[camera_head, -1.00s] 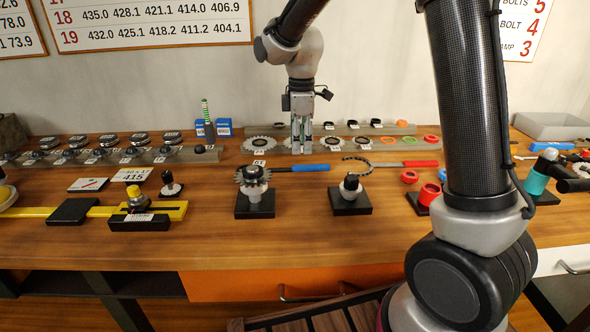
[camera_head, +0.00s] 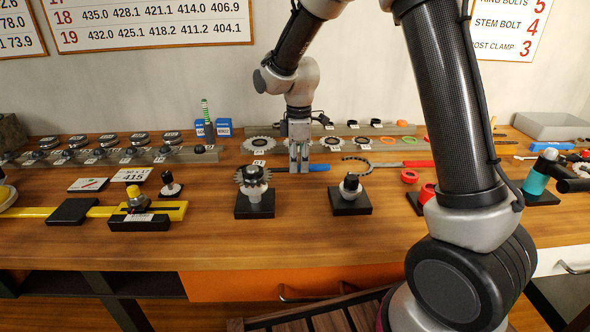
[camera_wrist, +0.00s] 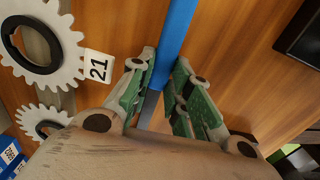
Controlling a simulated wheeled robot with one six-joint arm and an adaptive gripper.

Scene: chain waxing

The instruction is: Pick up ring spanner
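A blue-handled tool (camera_head: 318,168) with a grey shaft lies on the bench, right of the toothed-wheel stand. I take it for the ring spanner; its ring end is not clear to see. My gripper (camera_head: 299,170) points down over it, where handle meets shaft. In the wrist view the blue handle (camera_wrist: 177,35) and grey shaft run between the two fingers of my gripper (camera_wrist: 165,60). The fingers are parted, one on each side, with narrow gaps. The tool still lies on the wood.
A toothed wheel on a black-based stand (camera_head: 254,201) and a black-based knob (camera_head: 350,196) stand in front. A red-handled tool (camera_head: 405,164) lies to the right. Behind is a rail of toothed rings (camera_head: 333,142). The front bench area is fairly clear.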

